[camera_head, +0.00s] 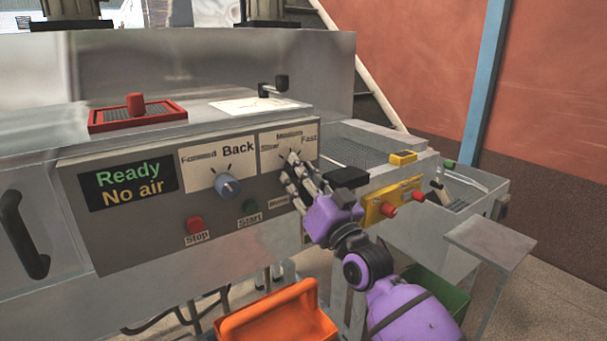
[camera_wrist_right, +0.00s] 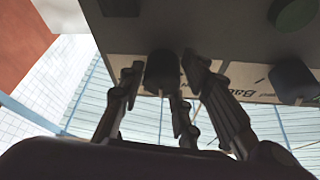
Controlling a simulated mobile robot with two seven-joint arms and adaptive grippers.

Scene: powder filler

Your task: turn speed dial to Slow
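The speed dial's label plate (camera_head: 268,147) with Slow, Medium and Fast is at the right end of the grey panel (camera_head: 130,235) in the head view. My right gripper (camera_head: 291,168) reaches up to it and hides the dial there. In the right wrist view the dark speed dial (camera_wrist_right: 161,72) sits between the spread fingers of my right gripper (camera_wrist_right: 165,80). The fingers are open on either side of it; I cannot tell whether they touch it. The dial's pointer setting is hidden. My left gripper is not in view.
The Forward/Back dial (camera_head: 227,185) is left of the speed dial, with the red Stop button (camera_head: 195,225) and green Start button (camera_head: 250,206) below. The display (camera_head: 130,183) reads Ready, No air. A yellow box with red buttons (camera_head: 391,203) stands close right of my gripper. An orange bin (camera_head: 270,318) is below.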

